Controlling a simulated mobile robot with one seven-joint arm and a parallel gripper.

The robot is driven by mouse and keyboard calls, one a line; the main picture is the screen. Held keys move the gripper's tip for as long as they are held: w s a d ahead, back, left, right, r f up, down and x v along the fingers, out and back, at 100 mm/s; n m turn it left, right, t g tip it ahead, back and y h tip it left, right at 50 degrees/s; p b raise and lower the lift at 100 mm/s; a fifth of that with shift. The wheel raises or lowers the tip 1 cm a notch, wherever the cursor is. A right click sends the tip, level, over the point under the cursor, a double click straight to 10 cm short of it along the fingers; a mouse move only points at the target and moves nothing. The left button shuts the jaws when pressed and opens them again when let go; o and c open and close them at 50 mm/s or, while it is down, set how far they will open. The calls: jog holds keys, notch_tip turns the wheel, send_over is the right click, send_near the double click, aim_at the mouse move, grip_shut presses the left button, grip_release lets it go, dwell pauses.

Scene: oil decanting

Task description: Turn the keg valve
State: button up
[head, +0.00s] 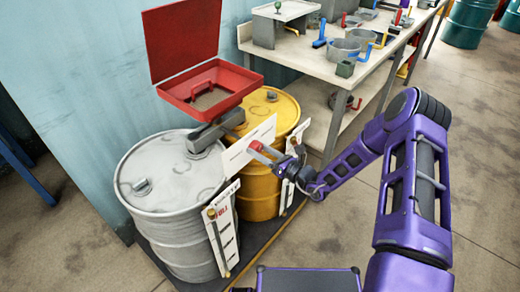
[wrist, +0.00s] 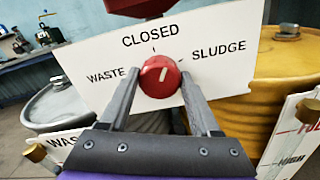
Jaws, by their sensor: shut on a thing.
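The keg valve is a round red knob (wrist: 160,77) on a white plate (wrist: 108,97) marked WASTE, CLOSED and SLUDGE. Its white pointer mark stands nearly upright, leaning slightly right, close to the CLOSED tick. My gripper (wrist: 158,92) has one finger on each side of the knob and is shut on it. In the head view the knob (head: 256,146) shows at the tip of my gripper (head: 268,153), in front of the plate (head: 238,150). Parts of the knob's sides are hidden by the fingers.
A silver drum (head: 165,225) stands left and a yellow drum (head: 268,118) right, both with white level gauges. A red open-lidded box (head: 208,88) sits above them on a grey pipe. A workbench (head: 375,62) with tools and cups stands behind. The floor at right is clear.

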jog(key=m+p, duration=0.1)
jog(key=m, duration=0.3)
jog(key=shift+m+p, duration=0.55)
jog(key=shift+m, duration=1.55)
jog(key=o, duration=1.4)
jog(key=v, duration=1.7)
jog(key=shift+s+d+f+p, duration=0.1)
jog(key=shift+s+d+p, duration=0.1)
jog(key=shift+p, duration=0.2)
